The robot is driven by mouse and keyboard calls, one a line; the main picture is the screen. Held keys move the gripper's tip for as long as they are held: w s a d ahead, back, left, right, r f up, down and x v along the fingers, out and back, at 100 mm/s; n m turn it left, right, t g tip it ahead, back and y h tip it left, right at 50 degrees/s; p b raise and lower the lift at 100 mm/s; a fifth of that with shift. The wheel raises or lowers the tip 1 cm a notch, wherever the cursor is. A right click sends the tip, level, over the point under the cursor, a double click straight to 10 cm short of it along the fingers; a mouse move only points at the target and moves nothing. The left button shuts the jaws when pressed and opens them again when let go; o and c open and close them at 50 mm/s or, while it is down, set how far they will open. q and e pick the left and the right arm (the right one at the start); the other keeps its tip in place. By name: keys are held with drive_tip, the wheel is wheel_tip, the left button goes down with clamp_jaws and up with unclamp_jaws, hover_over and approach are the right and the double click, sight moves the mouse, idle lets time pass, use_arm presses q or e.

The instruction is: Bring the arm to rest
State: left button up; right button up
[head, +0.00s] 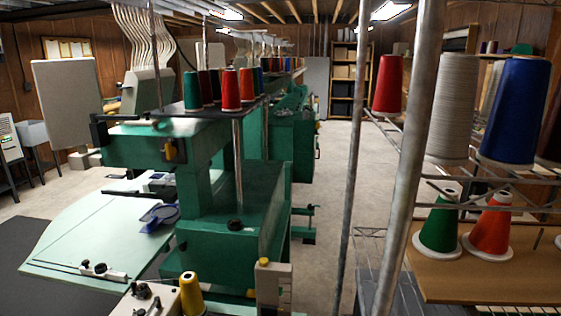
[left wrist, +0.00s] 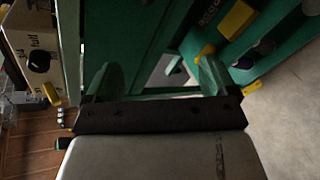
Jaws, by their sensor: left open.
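My left gripper (left wrist: 157,75) shows in the left wrist view, its two fingers spread apart beyond a dark crossbar. Nothing is held between the fingers. Green machine parts and a dark gap show behind them, but I cannot tell how far off these are. I do not make out the left gripper in the head view. My right gripper is in neither view.
A green embroidery machine (head: 245,215) with thread cones on top stands left of centre. A yellow cone (head: 191,294) is at the bottom. A wire rack post (head: 405,165) and wooden shelf (head: 465,285) with cones stand at right. The aisle floor (head: 325,170) is clear.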

use_arm(q)
drive_tip(key=s+d+f+m+g, duration=0.2)
drive_tip(key=s+f+m+g, duration=0.5)
drive_tip(key=s+f+m, duration=0.9)
drive_tip(key=s+d+f+m+g, duration=0.1)
drive_tip(key=s+f+m, duration=0.3)
drive_tip(key=s, duration=0.5)
drive_tip(key=s+d+f+m+g+y, duration=0.1)
drive_tip(key=s+d+f+m+g, duration=0.1)
drive_tip(key=s+f+m+g, duration=0.2)
drive_tip(key=s+f+m, duration=0.1)
drive_tip(key=s+f, duration=0.2)
drive_tip(key=s, duration=0.3)
drive_tip(key=shift+s+d, duration=0.2)
drive_tip(key=shift+s, duration=0.05)
